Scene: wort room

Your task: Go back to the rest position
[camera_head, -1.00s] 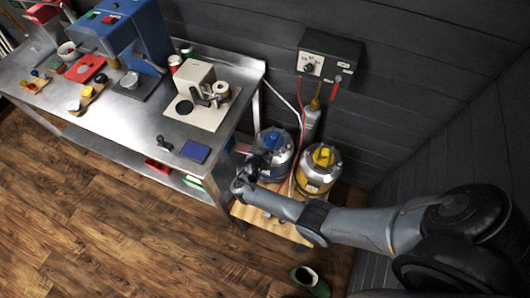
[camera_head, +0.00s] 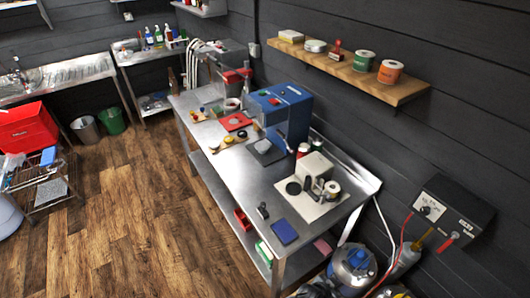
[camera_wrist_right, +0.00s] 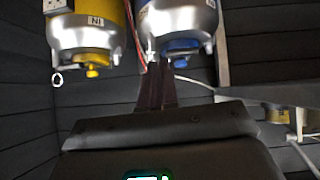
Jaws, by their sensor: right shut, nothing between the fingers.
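My right gripper (camera_head: 318,290) shows only in part at the bottom edge of the head view, left of the blue-topped keg (camera_head: 352,266). In the right wrist view its dark fingers (camera_wrist_right: 157,86) are together and hold nothing. That view appears upside down, with the blue-topped keg (camera_wrist_right: 178,28) just beyond the fingertips and the yellow-topped keg (camera_wrist_right: 84,32) to its left. I cannot tell whether the fingers touch the blue-topped keg. My left gripper is in neither view.
A steel table (camera_head: 225,165) carries a blue machine (camera_head: 282,112) and a cream device (camera_head: 312,168). A wooden shelf (camera_head: 345,72) and a control box (camera_head: 452,210) are on the wall. A red crate (camera_head: 28,128) stands at left. The wooden floor (camera_head: 135,215) left of the table is clear.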

